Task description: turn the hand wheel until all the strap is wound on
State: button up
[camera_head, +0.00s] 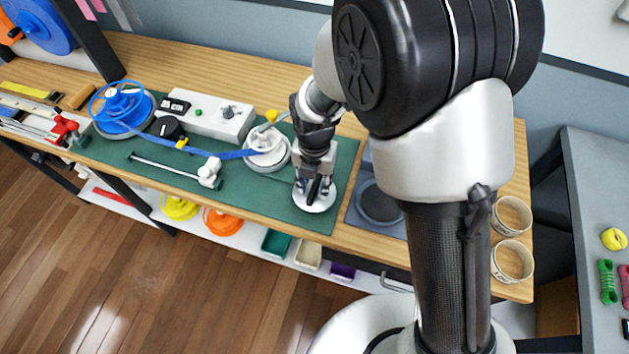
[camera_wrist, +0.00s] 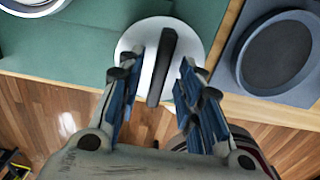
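The blue strap (camera_head: 225,155) runs from a blue reel (camera_head: 122,108) on the left, past a white guide post, to a white reel (camera_head: 268,158) with a yellow knob (camera_head: 271,115) near it. Blue strap shows on the left reel; how much is on the white reel is unclear. A white disc with a black bar across it (camera_wrist: 161,67) lies at the front edge of the green board; I cannot tell if this is the hand wheel. My gripper (camera_head: 313,190) is above this disc. In the wrist view its blue-padded fingers (camera_wrist: 157,78) are apart, with the bar ahead between them.
A white control box (camera_head: 205,118) stands behind the strap. A grey plate with a dark round recess (camera_head: 380,203) lies right of the disc. Two pale rings (camera_head: 512,262) sit at the right bench end. A shelf with bins (camera_head: 307,254) runs below.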

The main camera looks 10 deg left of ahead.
jog(key=shift+c, duration=0.3)
grip_shut()
jog(key=shift+m, duration=0.3)
